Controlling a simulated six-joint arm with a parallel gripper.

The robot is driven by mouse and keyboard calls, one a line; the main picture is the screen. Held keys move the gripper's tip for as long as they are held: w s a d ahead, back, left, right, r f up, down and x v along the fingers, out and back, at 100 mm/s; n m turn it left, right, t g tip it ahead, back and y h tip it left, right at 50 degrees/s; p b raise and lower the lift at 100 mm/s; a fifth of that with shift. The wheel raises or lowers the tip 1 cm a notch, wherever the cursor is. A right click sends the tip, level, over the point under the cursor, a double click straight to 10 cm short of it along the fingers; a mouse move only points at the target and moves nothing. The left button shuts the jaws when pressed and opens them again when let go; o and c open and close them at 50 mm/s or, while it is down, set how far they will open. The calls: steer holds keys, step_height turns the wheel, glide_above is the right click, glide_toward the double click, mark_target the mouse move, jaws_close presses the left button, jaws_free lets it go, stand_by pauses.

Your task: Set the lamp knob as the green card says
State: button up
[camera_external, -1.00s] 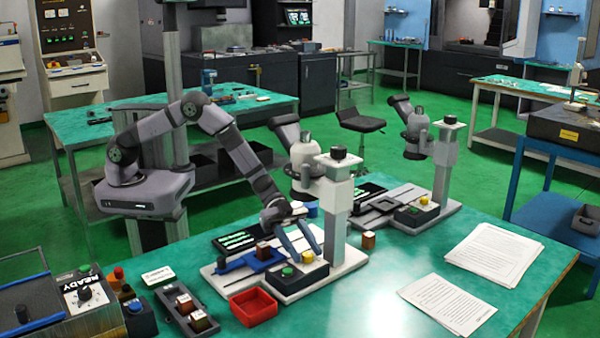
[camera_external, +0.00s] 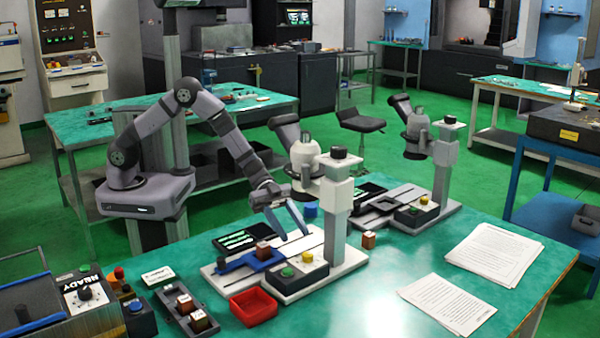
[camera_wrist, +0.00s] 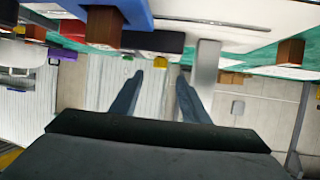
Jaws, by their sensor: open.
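My gripper (camera_external: 292,237) is open and empty, above the base plate of the nearer microscope and left of its pale column. In the wrist view its two fingers (camera_wrist: 160,74) stand apart with nothing between them. A dark control box (camera_external: 298,278) on that base carries a green knob (camera_external: 287,272) and a yellow knob (camera_external: 308,257). The yellow knob also shows in the wrist view (camera_wrist: 161,69), beyond the fingertips. I cannot tell which control is the lamp knob, or its setting. A dark panel with green markings (camera_external: 237,238) lies behind the base; its text is too small to read.
A blue holder (camera_external: 250,262) with a brown block lies on the base. A red tray (camera_external: 253,307) stands in front. A second microscope (camera_external: 445,150) stands behind right. Paper sheets (camera_external: 495,252) lie at right. A READY panel (camera_external: 86,292) stands at left.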

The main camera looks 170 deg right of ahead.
mark_target(307, 253)
steer(key=n+b, duration=0.1)
steer(key=w+n+g+y+b, duration=0.1)
steer(key=shift+d+y+b, duration=0.15)
steer(key=shift+y+b, duration=0.15)
steer(key=shift+w+d+f+n+g+y+b, duration=0.1)
steer(key=shift+w+d+n+g+y+b, duration=0.2)
steer(key=shift+d+n+g+b, duration=0.2)
steer(key=shift+w+d+n+g+y+b, duration=0.15)
steer(key=shift+d+n+g+y+b, duration=0.2)
steer(key=shift+g+b, duration=0.2)
steer(key=shift+p+x, duration=0.5)
steer(key=shift+x, duration=3.2)
steer(key=c, duration=1.1)
steer(key=shift+o, duration=0.2)
steer(key=shift+s+p, duration=0.1)
steer(key=shift+p, duration=0.2)
